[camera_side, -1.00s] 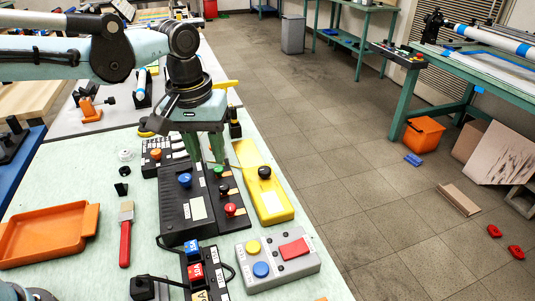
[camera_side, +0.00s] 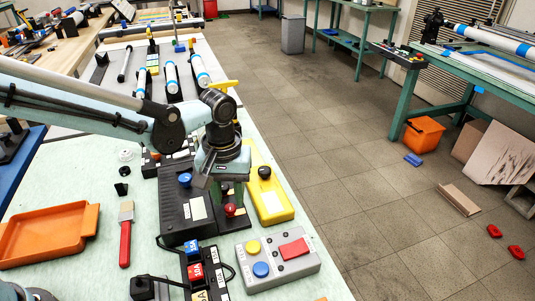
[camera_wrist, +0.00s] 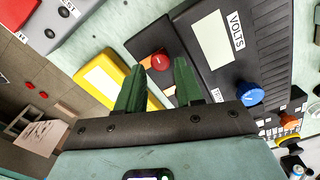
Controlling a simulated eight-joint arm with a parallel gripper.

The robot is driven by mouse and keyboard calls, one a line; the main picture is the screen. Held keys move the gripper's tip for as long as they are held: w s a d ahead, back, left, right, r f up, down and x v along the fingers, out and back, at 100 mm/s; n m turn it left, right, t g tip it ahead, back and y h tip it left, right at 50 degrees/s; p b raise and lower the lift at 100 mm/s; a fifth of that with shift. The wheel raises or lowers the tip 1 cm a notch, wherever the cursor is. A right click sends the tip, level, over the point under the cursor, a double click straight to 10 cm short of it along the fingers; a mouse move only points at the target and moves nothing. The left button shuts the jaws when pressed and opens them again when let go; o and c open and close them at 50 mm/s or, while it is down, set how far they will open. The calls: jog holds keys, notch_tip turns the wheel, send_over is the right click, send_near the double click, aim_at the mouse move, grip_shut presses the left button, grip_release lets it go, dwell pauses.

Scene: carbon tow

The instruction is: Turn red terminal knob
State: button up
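The red terminal knob (camera_side: 230,210) is on the right near part of the black power-supply box (camera_side: 172,226). In the wrist view the red knob (camera_wrist: 160,62) shows between and just beyond my green fingertips. My gripper (camera_side: 233,197) is over the box's right side, pointing down, close above the red knob. In the wrist view my gripper (camera_wrist: 159,66) has its two fingers clearly apart with nothing held. I cannot tell whether the tips touch the knob. The green and other small knobs farther along that side are hidden by my gripper in the side view.
A yellow box with a black knob (camera_side: 264,172) is close on the right. A grey button box (camera_side: 278,262) is nearer the camera. A brush (camera_side: 125,240) and orange tray (camera_side: 47,234) lie left.

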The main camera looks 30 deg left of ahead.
aim_at(231, 210)
jog(key=shift+f, duration=1.2)
jog(key=shift+c, duration=0.4)
grip_shut()
